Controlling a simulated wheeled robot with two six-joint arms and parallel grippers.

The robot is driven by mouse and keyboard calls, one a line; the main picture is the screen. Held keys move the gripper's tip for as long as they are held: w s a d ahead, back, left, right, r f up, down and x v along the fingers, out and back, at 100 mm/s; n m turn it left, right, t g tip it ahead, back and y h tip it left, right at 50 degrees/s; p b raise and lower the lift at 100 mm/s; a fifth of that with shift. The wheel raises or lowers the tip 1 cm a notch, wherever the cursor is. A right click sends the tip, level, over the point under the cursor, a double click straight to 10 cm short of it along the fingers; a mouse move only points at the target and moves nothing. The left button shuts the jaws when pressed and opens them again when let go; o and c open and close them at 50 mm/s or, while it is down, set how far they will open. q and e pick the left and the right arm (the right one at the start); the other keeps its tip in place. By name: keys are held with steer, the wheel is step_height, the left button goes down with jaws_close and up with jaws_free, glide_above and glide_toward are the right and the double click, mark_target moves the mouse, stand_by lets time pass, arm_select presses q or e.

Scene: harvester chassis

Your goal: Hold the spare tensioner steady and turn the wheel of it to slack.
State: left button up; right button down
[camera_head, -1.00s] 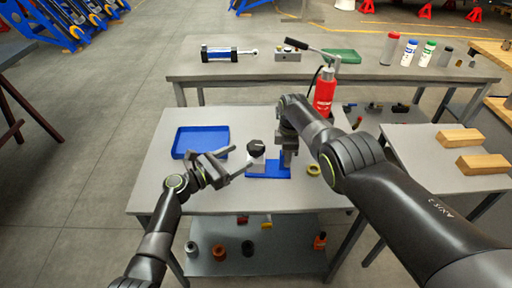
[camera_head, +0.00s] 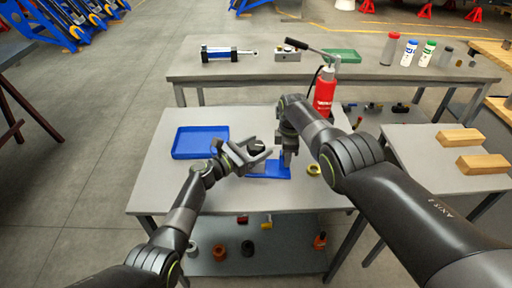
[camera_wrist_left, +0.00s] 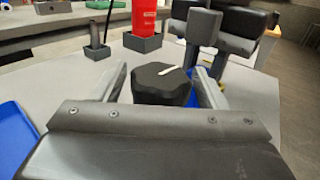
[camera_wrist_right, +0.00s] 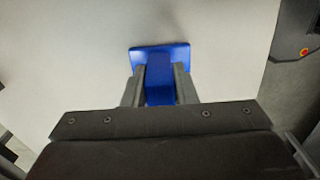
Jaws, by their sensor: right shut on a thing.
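The spare tensioner is a blue bracket (camera_head: 272,171) on the front table, with a black wheel (camera_head: 256,144) on its left side. In the left wrist view the lobed black wheel (camera_wrist_left: 160,88) has a white pointer mark on top, slanting up to the right. My left gripper (camera_head: 262,152) is open, with one finger on each side of the wheel; a gap shows at the left finger. My right gripper (camera_head: 289,158) points down and is shut on the tensioner's blue upright (camera_wrist_right: 160,80), over its base plate. The tensioner's middle is partly hidden by the grippers.
A blue tray (camera_head: 200,142) lies left of the tensioner. A yellow ring (camera_head: 314,169) lies to the right. A red bottle jack (camera_head: 324,92) stands behind, with its handle leaning left. Wood blocks (camera_head: 459,139) lie on the right table. The front left tabletop is clear.

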arm_select(q)
steer(key=c, duration=0.8)
steer(key=shift+f+n+t+y, duration=0.1)
steer(key=shift+n+t+y, duration=0.9)
steer(key=shift+t+y, duration=0.15)
steer(key=shift+n+t+y, duration=1.25)
steer(key=shift+n+y, duration=0.15)
steer(key=shift+y, duration=0.35)
steer(key=o, duration=1)
steer(key=v, duration=1.2)
